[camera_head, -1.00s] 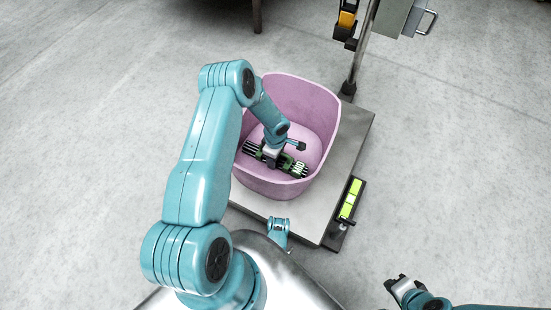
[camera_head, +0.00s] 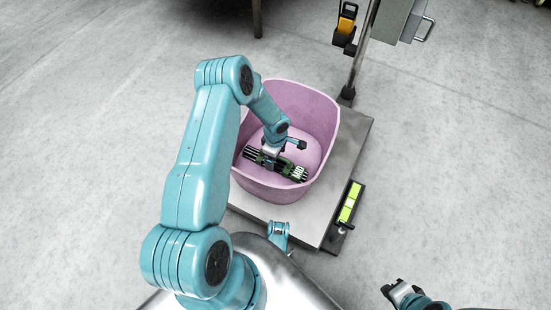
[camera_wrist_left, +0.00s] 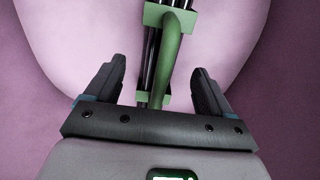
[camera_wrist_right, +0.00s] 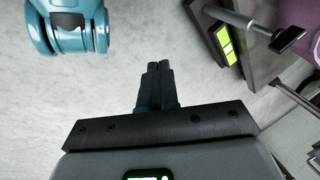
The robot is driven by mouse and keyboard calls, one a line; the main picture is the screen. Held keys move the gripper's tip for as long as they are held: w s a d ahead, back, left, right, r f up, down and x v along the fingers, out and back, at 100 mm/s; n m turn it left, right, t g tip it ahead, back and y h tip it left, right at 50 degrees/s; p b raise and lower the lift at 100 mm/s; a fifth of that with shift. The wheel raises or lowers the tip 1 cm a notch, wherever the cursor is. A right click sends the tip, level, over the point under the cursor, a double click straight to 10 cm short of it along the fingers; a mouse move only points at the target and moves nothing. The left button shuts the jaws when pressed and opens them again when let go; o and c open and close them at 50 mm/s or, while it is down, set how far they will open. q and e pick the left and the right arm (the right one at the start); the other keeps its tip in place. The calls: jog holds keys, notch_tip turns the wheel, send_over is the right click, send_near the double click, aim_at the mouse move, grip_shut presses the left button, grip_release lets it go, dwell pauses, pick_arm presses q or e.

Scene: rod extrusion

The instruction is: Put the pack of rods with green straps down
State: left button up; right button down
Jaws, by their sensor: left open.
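The pack of dark rods with green straps (camera_head: 291,171) lies in the pink bin (camera_head: 318,106). It also shows in the left wrist view (camera_wrist_left: 177,45), with a green handle running along it. My left gripper (camera_wrist_left: 160,68) is open, with one finger on each side of the pack and a gap on both sides. In the head view my left arm reaches down into the bin and hides part of the pack. My right gripper (camera_wrist_right: 152,72) is shut and empty, away from the bin at the lower right of the head view (camera_head: 394,291).
The bin stands on a grey platform (camera_head: 347,150) with a post at its far corner. A device with a yellow-green panel (camera_head: 350,201) is on the platform's right edge. The floor to the left and right is clear.

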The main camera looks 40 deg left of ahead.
pick_arm(q)
notch_tip(320, 180, up, 8)
jog(key=shift+r+p, duration=0.15)
jog(key=shift+p, duration=1.05)
pick_arm(e)
jog(key=shift+g, duration=0.4)
jog(key=r, duration=0.1)
jog(key=s+r, duration=0.2)
jog(key=shift+s+a+r, duration=0.1)
jog(key=shift+s+a, duration=0.1)
jog(key=shift+a, duration=0.05)
